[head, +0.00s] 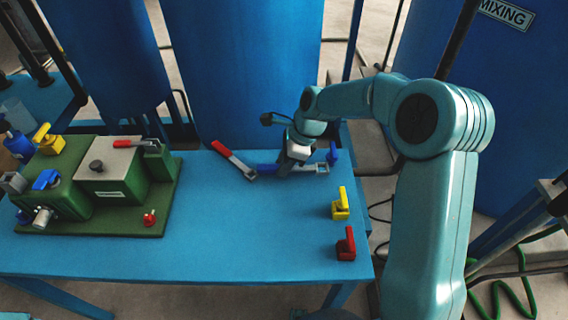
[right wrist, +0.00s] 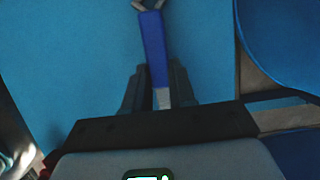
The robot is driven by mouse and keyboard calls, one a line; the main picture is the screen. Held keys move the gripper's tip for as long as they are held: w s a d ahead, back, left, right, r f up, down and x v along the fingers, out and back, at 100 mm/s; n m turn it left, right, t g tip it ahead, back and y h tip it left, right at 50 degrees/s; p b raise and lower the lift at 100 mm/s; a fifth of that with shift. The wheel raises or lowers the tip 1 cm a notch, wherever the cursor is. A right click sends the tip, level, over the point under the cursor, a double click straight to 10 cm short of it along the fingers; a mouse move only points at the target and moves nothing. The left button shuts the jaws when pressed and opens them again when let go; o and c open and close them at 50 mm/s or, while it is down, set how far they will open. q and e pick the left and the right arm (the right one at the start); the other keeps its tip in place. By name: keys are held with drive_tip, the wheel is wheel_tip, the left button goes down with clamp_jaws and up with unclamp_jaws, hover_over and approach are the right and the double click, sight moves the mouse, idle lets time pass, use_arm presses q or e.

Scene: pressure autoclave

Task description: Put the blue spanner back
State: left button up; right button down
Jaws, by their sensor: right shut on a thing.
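The blue spanner (head: 267,169) is at the back right of the blue table, lying roughly left to right in the head view. My right gripper (head: 285,168) is over its middle, shut on it and hiding part of its handle. I cannot tell whether the spanner touches the table. A red-handled spanner (head: 232,159) lies just left of it, its grey end close to the blue one. My left gripper is not in view.
A blue padlock-like piece (head: 333,154), a yellow one (head: 341,205) and a red one (head: 346,245) stand along the table's right edge. A green-based machine (head: 110,190) fills the left. Large blue tanks (head: 240,70) stand behind. The table's front middle (head: 250,230) is clear.

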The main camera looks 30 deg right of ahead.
drive_tip(key=shift+f, duration=0.5)
drive_tip(key=c, duration=0.9)
unclamp_jaws()
drive_tip(key=shift+c, duration=0.2)
drive_tip(key=shift+r, duration=0.4)
drive_tip(key=p+v, duration=0.2)
drive_tip(key=v, duration=1)
drive_tip(key=shift+r, duration=0.15)
